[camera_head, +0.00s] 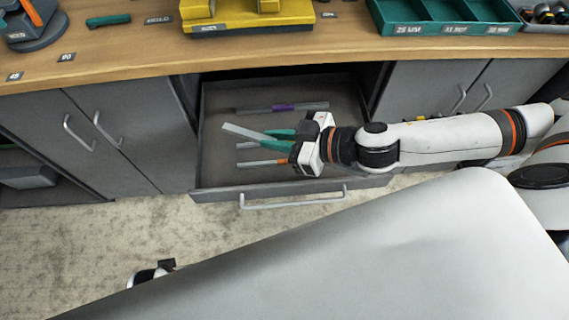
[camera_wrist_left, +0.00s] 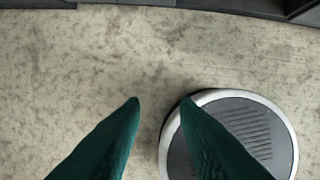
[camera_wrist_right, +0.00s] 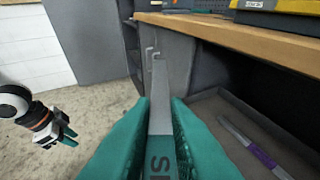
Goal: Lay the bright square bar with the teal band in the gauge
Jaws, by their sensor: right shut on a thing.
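My right gripper (camera_head: 272,137) is shut on a bright, pale grey bar (camera_head: 239,132) and holds it above the open drawer (camera_head: 222,176). In the right wrist view the bar (camera_wrist_right: 160,90) points away between the teal fingers, with dark lettering on its near part. I cannot tell for sure which thing is the gauge; a yellow fixture (camera_head: 250,17) stands on the worktop.
In the drawer lie a bar with a purple band (camera_head: 285,107) and one with an orange band (camera_head: 265,162). A grey end of another bar shows near the gripper. A green tray (camera_head: 440,14) stands right on the wooden worktop (camera_head: 130,55). The worktop edge overhangs the drawer's back.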

